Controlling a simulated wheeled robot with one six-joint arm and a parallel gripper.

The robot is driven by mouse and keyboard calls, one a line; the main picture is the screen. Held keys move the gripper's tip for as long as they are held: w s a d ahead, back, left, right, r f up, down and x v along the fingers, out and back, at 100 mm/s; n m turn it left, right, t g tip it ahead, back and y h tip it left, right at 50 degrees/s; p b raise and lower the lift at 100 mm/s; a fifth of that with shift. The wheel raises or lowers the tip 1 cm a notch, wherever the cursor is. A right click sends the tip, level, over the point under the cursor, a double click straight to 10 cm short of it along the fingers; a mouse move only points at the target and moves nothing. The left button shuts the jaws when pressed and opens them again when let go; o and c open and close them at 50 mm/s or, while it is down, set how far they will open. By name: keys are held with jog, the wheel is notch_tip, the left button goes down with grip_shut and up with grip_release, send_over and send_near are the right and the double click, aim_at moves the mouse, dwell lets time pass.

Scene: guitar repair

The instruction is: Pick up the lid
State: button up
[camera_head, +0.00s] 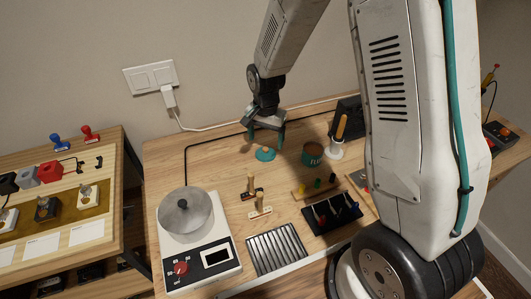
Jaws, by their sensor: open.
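A small round teal lid (265,154) with a knob on top lies on the wooden workbench, towards the back. My gripper (265,139) points down just above it, with its teal fingertips apart and nothing seen between them. Whether the fingertips touch the lid cannot be told from this view. A teal and brown pot (312,155) with lettering on its side stands to the right of the lid, open at the top.
A hot plate (202,257) with a metal pan (187,212) stands at the front left. A tool in a white stand (335,147) is right of the teal pot. Small handled tools (260,211), a black tray (333,217) and a ribbed metal plate (276,251) lie nearer the front.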

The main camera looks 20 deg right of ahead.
aim_at(265, 148)
notch_tip(265, 148, down, 5)
jog(key=shift+r, duration=0.2)
jog(key=shift+c, duration=0.4)
jog(key=c, duration=1)
